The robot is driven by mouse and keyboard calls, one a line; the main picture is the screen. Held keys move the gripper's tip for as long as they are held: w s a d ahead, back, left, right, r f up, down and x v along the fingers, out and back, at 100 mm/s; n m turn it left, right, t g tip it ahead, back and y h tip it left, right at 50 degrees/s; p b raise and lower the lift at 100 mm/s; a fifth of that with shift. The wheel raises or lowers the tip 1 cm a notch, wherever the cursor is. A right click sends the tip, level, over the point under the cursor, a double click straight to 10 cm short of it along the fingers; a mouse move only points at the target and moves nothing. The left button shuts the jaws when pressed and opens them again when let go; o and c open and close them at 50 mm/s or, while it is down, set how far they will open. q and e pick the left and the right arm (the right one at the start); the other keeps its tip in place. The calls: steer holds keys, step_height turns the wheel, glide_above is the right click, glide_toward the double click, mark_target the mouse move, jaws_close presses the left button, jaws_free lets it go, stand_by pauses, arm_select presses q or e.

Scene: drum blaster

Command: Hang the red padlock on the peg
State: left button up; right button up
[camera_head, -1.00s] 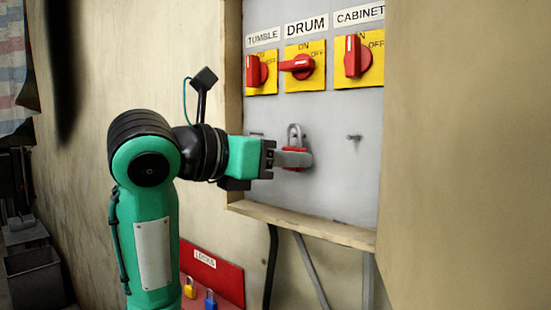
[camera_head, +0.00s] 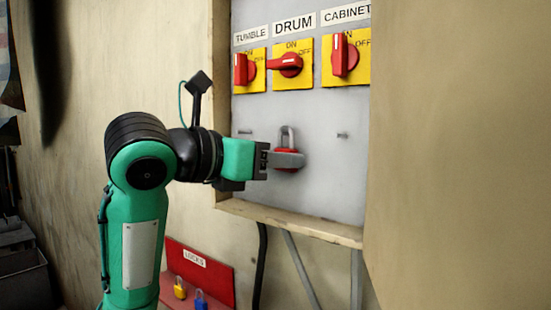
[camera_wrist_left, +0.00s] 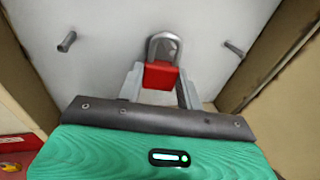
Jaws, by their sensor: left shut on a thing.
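The red padlock (camera_head: 286,149) hangs upright in my left gripper (camera_head: 285,159), in front of the grey panel under the DRUM switch. Its grey shackle points up. In the left wrist view the red body (camera_wrist_left: 160,76) sits between the two fingers of my left gripper (camera_wrist_left: 160,84). One peg (camera_head: 244,132) shows to the left of the padlock and another peg (camera_head: 342,135) to its right. Any peg behind the padlock is hidden, and I cannot tell whether one passes through the shackle. My right gripper is not in view.
Three red switches on yellow plates, TUMBLE (camera_head: 249,69), DRUM (camera_head: 290,65) and CABINET (camera_head: 346,58), sit above. A wooden ledge (camera_head: 290,223) runs below the panel. A red box (camera_head: 212,275) with yellow and blue padlocks stands lower left. A beige wall juts out at right.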

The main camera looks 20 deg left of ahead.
arm_select(q)
steer(key=o, duration=0.7)
steer(key=shift+o, duration=1.2)
steer(key=shift+s+d+r, duration=0.1)
steer(key=shift+s+d, duration=0.05)
steer(key=shift+s, duration=0.1)
steer(key=shift+w, duration=0.1)
steer(key=b+v, duration=0.4)
steer(key=v, duration=1)
steer(key=shift+b, duration=0.3)
